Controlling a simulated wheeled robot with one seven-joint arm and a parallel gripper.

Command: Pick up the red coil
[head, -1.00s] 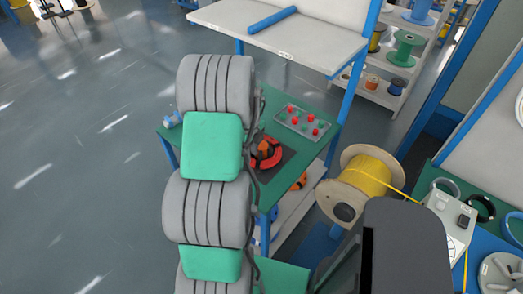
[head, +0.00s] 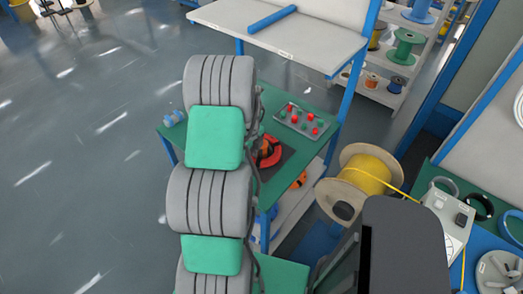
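The red coil (head: 271,156) lies on a dark square pad (head: 285,153) on the green-topped table (head: 317,100). An orange piece (head: 264,147) shows at the coil's middle. My grey and green arm stands in front and hides the coil's left part. I cannot make out my gripper; no fingers show, and whether it is behind the arm cannot be told.
A board with red and green buttons (head: 302,120) lies behind the coil. A white shelf (head: 285,38) holding a blue tube (head: 272,19) rises above the table. A large spool of yellow cable (head: 365,174) stands at right. Open floor (head: 80,150) lies left.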

